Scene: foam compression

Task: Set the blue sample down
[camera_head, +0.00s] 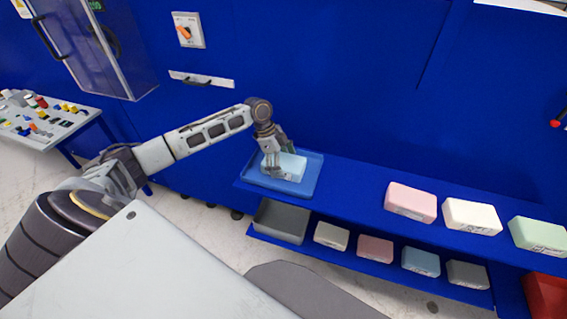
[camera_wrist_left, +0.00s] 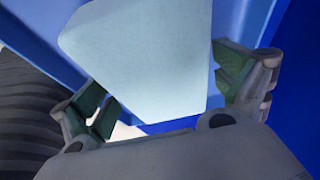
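The blue sample (camera_head: 289,168) is a pale light-blue block at the blue tray (camera_head: 310,184) on the left end of the upper shelf. My left gripper (camera_head: 277,162) reaches down over it, with a finger on either side. In the left wrist view the block (camera_wrist_left: 145,55) fills the space between the dark-green finger pads (camera_wrist_left: 165,88), which lie against its edges. Whether its underside rests on the tray is hidden. My right gripper is not in view.
A pink block (camera_head: 410,202), a cream block (camera_head: 472,216) and a green block (camera_head: 539,235) stand right on the upper shelf. The lower shelf holds a grey bin (camera_head: 281,222) and several blocks. The upper shelf between tray and pink block is clear. A blue wall stands behind.

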